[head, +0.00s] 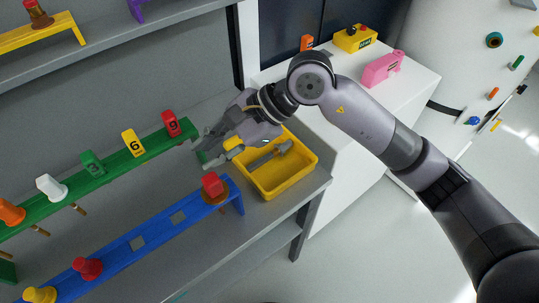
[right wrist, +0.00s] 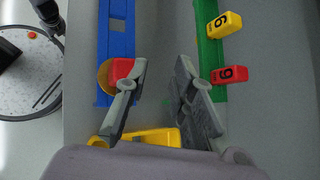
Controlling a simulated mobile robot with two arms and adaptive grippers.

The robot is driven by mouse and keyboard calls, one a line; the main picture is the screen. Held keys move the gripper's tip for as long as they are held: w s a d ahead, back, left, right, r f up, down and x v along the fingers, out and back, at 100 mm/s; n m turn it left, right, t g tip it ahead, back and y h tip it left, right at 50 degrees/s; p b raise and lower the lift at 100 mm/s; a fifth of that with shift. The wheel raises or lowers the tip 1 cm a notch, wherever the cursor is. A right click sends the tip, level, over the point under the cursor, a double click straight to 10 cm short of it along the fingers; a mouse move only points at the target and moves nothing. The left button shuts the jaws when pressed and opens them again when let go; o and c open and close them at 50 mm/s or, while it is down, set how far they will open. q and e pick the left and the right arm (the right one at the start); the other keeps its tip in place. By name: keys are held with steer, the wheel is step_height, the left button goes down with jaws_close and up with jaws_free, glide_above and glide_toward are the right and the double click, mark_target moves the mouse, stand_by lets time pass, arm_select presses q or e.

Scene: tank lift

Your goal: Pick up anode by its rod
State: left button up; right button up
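I cannot tell for sure which piece is the anode. A red block (head: 212,184) on a brown round base stands at the right end of the blue rack (head: 140,240); it also shows in the right wrist view (right wrist: 120,70). My right gripper (head: 203,152) is open and empty, above the bench between the blue rack and the green rack (head: 110,165). In the right wrist view its fingers (right wrist: 160,100) are spread apart, and one overlaps the red block's edge. A small dark arm part at that view's upper left may be my left gripper (right wrist: 52,25); its fingers are unclear.
The green rack holds several coloured numbered tags, including a red one (head: 171,123) and a yellow 6 (head: 133,142); brown rods (head: 79,209) show below. A yellow bin (head: 284,180) with a grey tool stands at the bench's right end. A grey shelf (head: 100,55) lies behind.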

steer(key=w+d+f+t+h, duration=0.1)
steer(key=w+d+f+h, duration=0.1)
steer(key=w+d+h, duration=0.15)
steer(key=n+t+h, duration=0.1)
steer(key=t+h, duration=0.1)
steer(key=h, duration=0.2)
glide_toward(264, 158)
steer(key=p+x, duration=0.3)
steer(key=x, duration=0.1)
steer(key=shift+s+p, duration=0.1)
steer(key=shift+p, duration=0.2)
steer(key=p+x, duration=0.2)
steer(key=x, duration=0.3)
steer(key=shift+a+f, duration=0.1)
steer(key=shift+f, duration=0.2)
steer(key=shift+c, duration=0.3)
jaws_close()
steer(key=shift+r, duration=0.1)
